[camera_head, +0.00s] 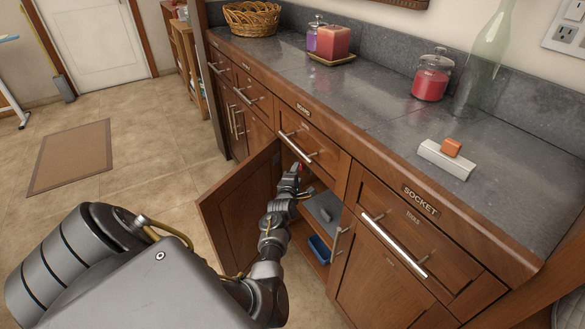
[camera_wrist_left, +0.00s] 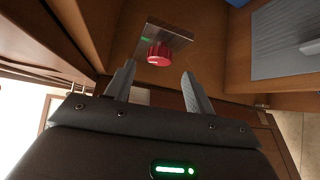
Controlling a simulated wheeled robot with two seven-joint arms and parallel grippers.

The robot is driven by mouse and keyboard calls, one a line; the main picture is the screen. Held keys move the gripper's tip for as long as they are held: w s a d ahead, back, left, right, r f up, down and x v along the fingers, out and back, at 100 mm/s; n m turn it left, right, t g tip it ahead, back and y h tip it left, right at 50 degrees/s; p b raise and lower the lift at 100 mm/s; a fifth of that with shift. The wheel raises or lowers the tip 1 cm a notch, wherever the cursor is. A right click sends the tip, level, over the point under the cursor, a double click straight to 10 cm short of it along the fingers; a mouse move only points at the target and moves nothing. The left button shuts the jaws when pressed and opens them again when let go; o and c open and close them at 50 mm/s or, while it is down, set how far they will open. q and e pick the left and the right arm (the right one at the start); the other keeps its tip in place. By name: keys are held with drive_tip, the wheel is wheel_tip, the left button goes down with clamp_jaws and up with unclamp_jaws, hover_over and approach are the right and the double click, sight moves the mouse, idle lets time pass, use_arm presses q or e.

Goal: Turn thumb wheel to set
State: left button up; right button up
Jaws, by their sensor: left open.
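The red thumb wheel (camera_wrist_left: 158,53) sits on a metal plate (camera_wrist_left: 168,38) fixed to a wooden surface inside the cabinet, in the left wrist view. A small green mark shows on the plate. My left gripper (camera_wrist_left: 157,78) is open, with one finger on each side below the wheel in the picture, and nothing between the fingers. In the head view, my left gripper (camera_head: 292,172) reaches into the open lower cabinet, and the wheel is too small there to make out clearly. My right gripper is not in view.
The open cabinet door (camera_head: 238,205) stands left of my left arm. A blue bin (camera_head: 319,249) and a grey item (camera_head: 325,208) are inside the cabinet. On the counter (camera_head: 375,115) are a wicker basket (camera_head: 252,18), candles, a bottle (camera_head: 485,60) and an orange-topped block (camera_head: 447,158).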

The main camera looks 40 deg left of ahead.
use_arm(q)
drive_tip(key=v, duration=0.6)
drive_tip(key=shift+a+p, duration=0.1)
drive_tip(key=shift+p, duration=0.3)
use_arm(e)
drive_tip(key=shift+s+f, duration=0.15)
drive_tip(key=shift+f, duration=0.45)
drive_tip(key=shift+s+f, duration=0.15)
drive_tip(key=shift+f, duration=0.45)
